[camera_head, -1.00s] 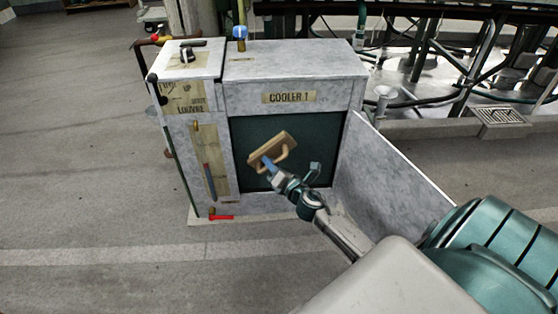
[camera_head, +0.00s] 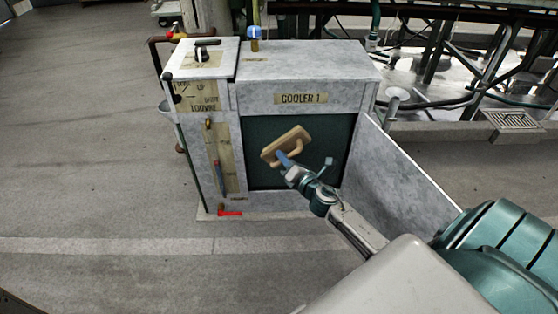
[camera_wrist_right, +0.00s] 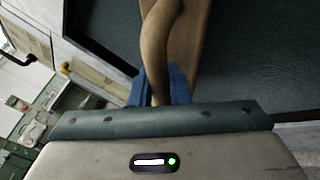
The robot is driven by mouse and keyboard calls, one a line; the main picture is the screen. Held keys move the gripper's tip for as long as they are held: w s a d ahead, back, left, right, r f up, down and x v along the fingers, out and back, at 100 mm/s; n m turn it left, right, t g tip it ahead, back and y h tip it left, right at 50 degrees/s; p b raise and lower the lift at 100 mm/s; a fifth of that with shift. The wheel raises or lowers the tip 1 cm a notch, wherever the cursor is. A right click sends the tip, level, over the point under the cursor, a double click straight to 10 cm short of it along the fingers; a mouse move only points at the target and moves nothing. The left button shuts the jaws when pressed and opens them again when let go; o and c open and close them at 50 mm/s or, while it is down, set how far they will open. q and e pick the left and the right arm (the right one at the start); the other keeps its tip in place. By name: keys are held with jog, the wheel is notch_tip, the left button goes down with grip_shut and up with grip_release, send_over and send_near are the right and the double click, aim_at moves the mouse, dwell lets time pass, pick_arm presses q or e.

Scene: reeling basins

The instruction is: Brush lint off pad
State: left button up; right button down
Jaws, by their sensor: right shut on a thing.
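The pad (camera_head: 336,140) is a dark green panel in the open front of the cooler, below the "COOLER 1" label. It also fills the right of the right wrist view (camera_wrist_right: 265,50). A wooden brush (camera_head: 287,143) with a looped handle is tilted in front of the pad's left part. My right gripper (camera_head: 284,158) is shut on the brush's handle, its blue fingers around it in the right wrist view (camera_wrist_right: 160,85). I cannot tell whether the brush touches the pad. No lint can be made out. My left gripper is out of view.
The grey cooler cabinet (camera_head: 310,62) has an open door panel (camera_head: 400,170) angled out on its right, beside my right arm. A narrow control column (camera_head: 200,60) with a lever stands on its left. Pipes fill the back right. The floor at left is clear.

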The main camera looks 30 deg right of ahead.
jog(key=shift+s+d+b, duration=0.45)
jog(key=shift+d, duration=0.4)
jog(key=s+d+b, duration=0.1)
jog(key=b, duration=0.1)
jog(key=s+d+b, duration=0.1)
jog(key=d+b, duration=0.1)
jog(key=shift+s+d, duration=0.15)
jog(key=shift+d, duration=0.05)
jog(key=s+a, duration=0.3)
jog(key=s, duration=0.2)
jog(key=shift+b, duration=0.4)
jog(key=shift+s+a, duration=0.15)
